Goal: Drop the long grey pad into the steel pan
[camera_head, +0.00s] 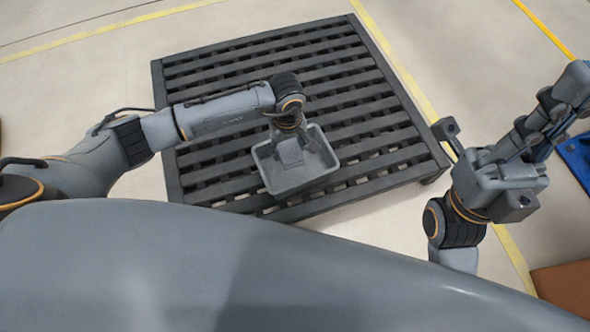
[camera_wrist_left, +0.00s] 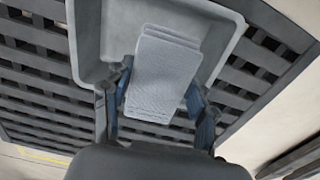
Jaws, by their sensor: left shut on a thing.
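The grey pad (camera_head: 290,152) is a light grey, layered, textured oblong. It also shows in the left wrist view (camera_wrist_left: 163,72), between the two blue-grey fingers. My left gripper (camera_head: 289,138) is shut on it and holds it over the steel pan (camera_head: 318,162), a grey, rectangular, open tray. The pan's rim and wall also show behind the pad in the left wrist view (camera_wrist_left: 88,40). How high the pad is above the pan's floor is hard to tell. My right gripper (camera_head: 545,125) is at the right, away from the pan, pointing up; its finger opening is unclear.
The pan stands on a dark slatted platform (camera_head: 210,68), near its front edge. The rest of the slats are bare. Pale floor with yellow lines (camera_head: 390,60) surrounds it. A blue object (camera_head: 578,155) and a brown box (camera_head: 565,287) are at the right edge.

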